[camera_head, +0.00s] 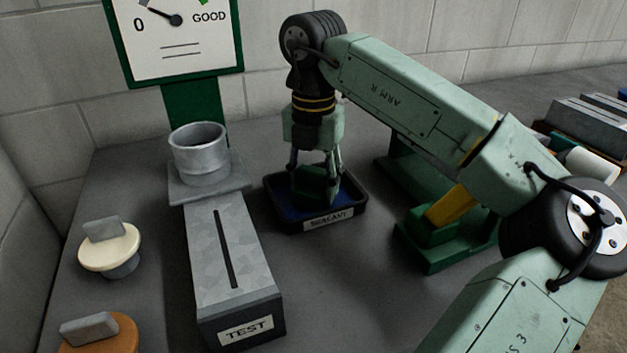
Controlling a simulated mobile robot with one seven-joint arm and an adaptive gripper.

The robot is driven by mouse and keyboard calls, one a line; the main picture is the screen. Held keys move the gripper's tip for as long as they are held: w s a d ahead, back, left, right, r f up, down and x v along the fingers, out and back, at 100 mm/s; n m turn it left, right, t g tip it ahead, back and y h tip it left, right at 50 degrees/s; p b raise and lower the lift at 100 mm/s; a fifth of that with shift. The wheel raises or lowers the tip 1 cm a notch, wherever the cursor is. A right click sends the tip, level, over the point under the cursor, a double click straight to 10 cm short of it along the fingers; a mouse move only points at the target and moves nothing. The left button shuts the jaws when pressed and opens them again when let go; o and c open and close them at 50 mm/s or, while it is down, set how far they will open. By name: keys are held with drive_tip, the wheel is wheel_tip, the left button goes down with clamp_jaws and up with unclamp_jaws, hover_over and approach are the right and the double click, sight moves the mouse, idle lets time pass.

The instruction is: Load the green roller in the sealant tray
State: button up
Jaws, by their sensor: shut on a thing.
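The sealant tray (316,222) is a dark, shallow tray with a blue inside and a "SEALANT" label on its front wall. It sits on the grey bench at the middle of the view. My gripper (317,190) points down over the tray, its fingers shut on the green roller (313,182). The roller is a dark green piece low between the fingers, within the tray's outline. The fingers hide part of it, and I cannot tell whether it touches the tray floor.
Left of the tray stand a grey "TEST" box (236,265) with a slot and an open metal pipe collar (198,153). A cream-topped plug (109,250) and an orange-topped plug (98,335) are at far left. A green stand with a yellow part (450,206) is right, partly behind my arm.

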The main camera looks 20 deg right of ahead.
sight(314, 169)
idle(0.3)
drive_tip(key=shift+r+p, duration=2.35)
drive_tip(key=shift+r, duration=1.1)
drive_tip(key=shift+f+b, duration=2.3)
drive_tip(key=shift+f, duration=1.25)
drive_tip(key=shift+r, duration=0.1)
